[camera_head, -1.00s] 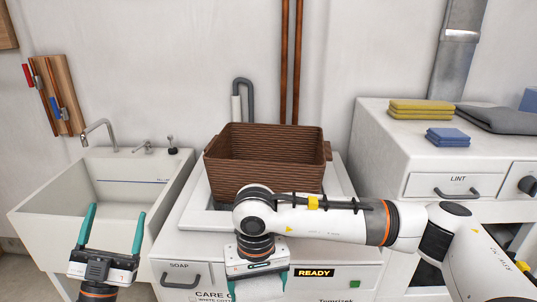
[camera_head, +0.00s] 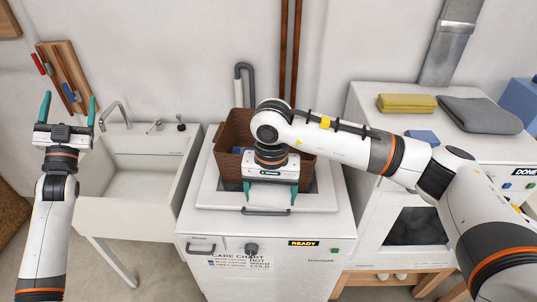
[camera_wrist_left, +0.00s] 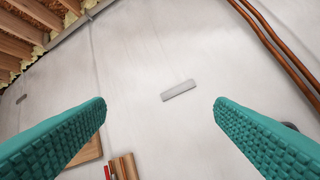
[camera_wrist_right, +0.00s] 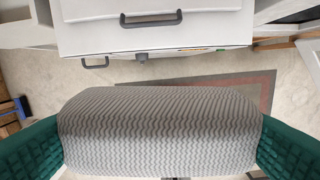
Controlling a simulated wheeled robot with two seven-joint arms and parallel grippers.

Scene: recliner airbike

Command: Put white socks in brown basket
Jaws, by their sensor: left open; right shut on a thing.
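The brown basket (camera_head: 232,128) sits on top of the white washer, partly hidden behind my right arm. My right gripper (camera_head: 269,195) points down at the basket's front side and is shut on a whitish folded item (camera_head: 269,190), which looks like the white socks. In the right wrist view this item (camera_wrist_right: 160,130) is pale grey with a zigzag knit and spans between both fingers. Whether it is inside the basket or in front of it is hard to tell. My left gripper (camera_head: 68,108) is open, empty and raised at the far left, facing the wall.
A blue item (camera_head: 238,150) shows inside the basket. The sink (camera_head: 145,175) with its tap stands left of the washer (camera_head: 270,270). On the right-hand machine lie yellow cloths (camera_head: 407,103), a grey folded cloth (camera_head: 480,114) and a blue cloth (camera_head: 421,136).

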